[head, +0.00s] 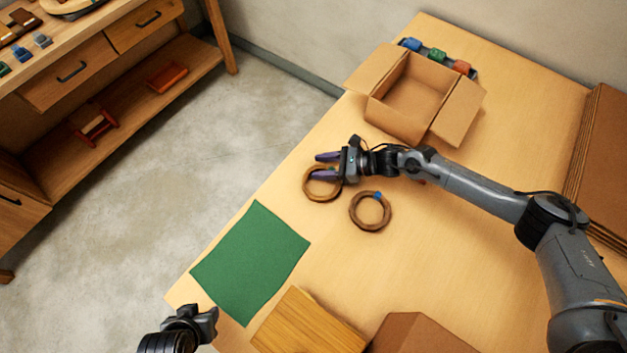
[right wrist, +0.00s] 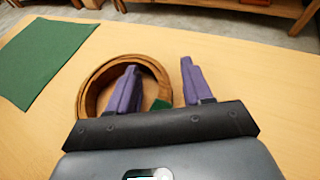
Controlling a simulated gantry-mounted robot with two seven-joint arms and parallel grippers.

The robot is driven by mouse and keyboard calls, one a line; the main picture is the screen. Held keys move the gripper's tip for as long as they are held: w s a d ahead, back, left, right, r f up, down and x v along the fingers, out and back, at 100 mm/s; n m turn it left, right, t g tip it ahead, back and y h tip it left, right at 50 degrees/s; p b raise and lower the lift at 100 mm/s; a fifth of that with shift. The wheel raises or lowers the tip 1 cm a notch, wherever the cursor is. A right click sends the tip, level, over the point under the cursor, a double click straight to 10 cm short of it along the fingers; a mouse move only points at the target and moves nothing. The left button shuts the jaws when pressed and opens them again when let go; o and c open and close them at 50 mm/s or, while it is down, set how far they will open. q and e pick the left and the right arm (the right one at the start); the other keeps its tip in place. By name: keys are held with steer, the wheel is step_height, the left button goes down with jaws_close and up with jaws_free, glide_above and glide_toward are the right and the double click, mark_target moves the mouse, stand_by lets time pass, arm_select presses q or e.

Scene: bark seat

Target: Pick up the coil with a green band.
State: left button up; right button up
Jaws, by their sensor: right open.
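The coil with a green band (right wrist: 86,88) is a brown ring lying on the table; its green band shows beside my right gripper (right wrist: 160,66) in the right wrist view. The gripper is open, with one purple finger over or inside the ring's opening and the other outside it on the right. I cannot tell whether the fingers touch the coil. In the head view my right gripper (head: 321,165) partly covers this coil (head: 308,192), and the green band is hidden. A second coil with a blue band (head: 371,229) lies just right of it. My left gripper (head: 205,320) is at the lower left, away from both coils.
A green mat (head: 250,262) lies at the table's left edge. An open cardboard box (head: 402,122) stands behind my right gripper, with colored items (head: 436,54) beyond it. A wooden board (head: 305,325) and a brown box (head: 420,335) are at the front.

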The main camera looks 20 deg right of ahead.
steer(key=shift+a+f, duration=0.1)
steer(key=shift+a, duration=0.05)
steer(key=shift+d, duration=0.25)
steer(key=shift+c, duration=1.3)
jaws_close()
